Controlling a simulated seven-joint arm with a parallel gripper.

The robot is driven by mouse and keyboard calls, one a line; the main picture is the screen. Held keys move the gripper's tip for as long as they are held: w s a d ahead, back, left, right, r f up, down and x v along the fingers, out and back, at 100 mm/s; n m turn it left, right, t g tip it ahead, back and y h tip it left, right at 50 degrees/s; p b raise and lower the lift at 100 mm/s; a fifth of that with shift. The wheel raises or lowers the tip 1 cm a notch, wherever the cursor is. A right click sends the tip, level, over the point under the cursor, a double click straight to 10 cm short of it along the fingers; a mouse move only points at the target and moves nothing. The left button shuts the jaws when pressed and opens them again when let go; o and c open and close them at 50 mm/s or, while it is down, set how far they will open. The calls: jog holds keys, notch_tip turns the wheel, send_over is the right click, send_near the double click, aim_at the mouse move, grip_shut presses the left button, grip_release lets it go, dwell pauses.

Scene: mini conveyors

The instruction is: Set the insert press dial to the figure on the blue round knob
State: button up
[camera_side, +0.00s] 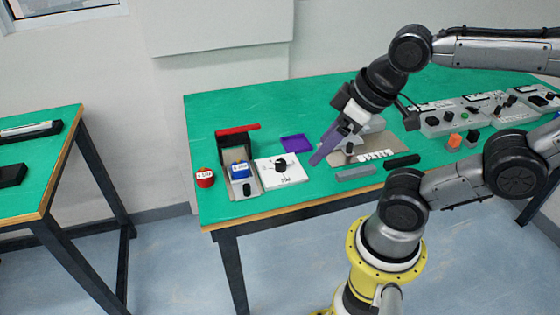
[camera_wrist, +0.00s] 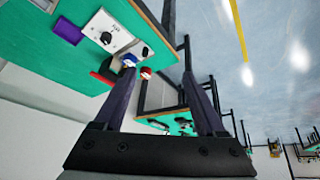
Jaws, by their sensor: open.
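The blue round knob (camera_side: 239,170) carries a white label with a figure too small to read. It sits inside a small stand with a red top (camera_side: 237,130), and also shows in the wrist view (camera_wrist: 130,60). A white plate (camera_side: 268,181) with a black dial knob (camera_side: 281,166) lies just right of it. The plate's lettering is too small to read, so I cannot tell if this is the insert press dial. My gripper (camera_side: 316,160) is open and empty, with purple-grey fingers, right of the white plate and above the table. The wrist view shows its spread fingers (camera_wrist: 158,76).
A red round knob (camera_side: 204,178) with a white label stands left of the stand. A purple tray (camera_side: 296,142) lies behind the plate. Grey (camera_side: 356,173) and black (camera_side: 402,161) bars lie to the right.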

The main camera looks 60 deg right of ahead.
jog(key=w+r+n, duration=0.3)
jog(key=w+n, duration=0.2)
jog(key=n+g, duration=0.2)
jog(key=g, duration=0.4)
send_over(280, 162)
notch_tip(280, 162, down, 14)
notch_tip(280, 162, down, 13)
jog(key=shift+f, duration=0.1)
grip_shut()
